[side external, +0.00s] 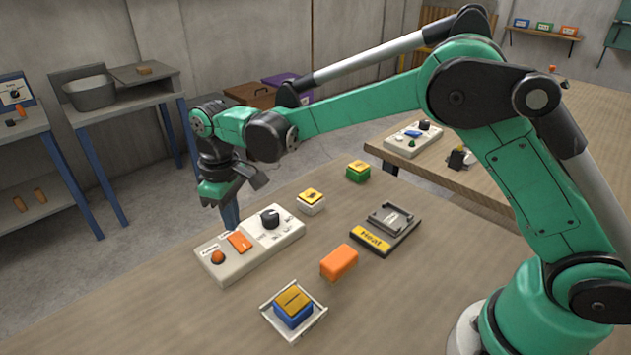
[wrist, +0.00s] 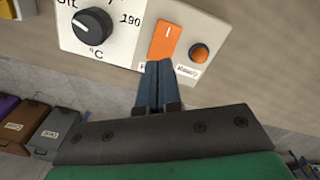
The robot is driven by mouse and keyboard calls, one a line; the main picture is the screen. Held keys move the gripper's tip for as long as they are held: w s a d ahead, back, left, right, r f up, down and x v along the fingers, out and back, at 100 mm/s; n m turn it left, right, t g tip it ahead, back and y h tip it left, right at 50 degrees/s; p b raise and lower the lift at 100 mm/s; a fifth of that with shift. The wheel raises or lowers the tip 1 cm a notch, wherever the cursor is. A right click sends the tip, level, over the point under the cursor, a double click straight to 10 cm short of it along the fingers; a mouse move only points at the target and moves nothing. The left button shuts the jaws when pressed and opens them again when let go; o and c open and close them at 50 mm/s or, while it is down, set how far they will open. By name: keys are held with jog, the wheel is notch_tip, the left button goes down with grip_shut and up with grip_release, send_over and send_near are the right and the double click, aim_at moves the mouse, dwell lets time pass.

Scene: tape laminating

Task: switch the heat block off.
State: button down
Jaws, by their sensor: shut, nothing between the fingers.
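The white control panel (side external: 215,268) lies on the table's left part in the side view. It carries an orange rocker switch (side external: 239,241), a round orange lamp or button (side external: 217,257) and a black dial (side external: 270,218). In the wrist view the rocker switch (wrist: 167,40) shows a white line mark, with the round orange piece (wrist: 199,53) to its right and the dial (wrist: 92,25) to its left. My gripper (wrist: 158,64) is shut and empty, its blue fingertips at the switch's lower edge; contact cannot be told. The heat block (side external: 385,232) has a yellow "Heat" label.
An orange block (side external: 339,262) lies mid-table. A white tray (side external: 311,325) in front holds a blue block with a yellow top. A white block (side external: 311,204) and a green block (side external: 358,174), both yellow-topped, stand behind the panel. The front left table is clear.

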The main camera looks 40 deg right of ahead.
aim_at(235, 236)
jog(key=shift+f, duration=1.15)
dwell(0.6)
jog(key=shift+r, duration=3.5)
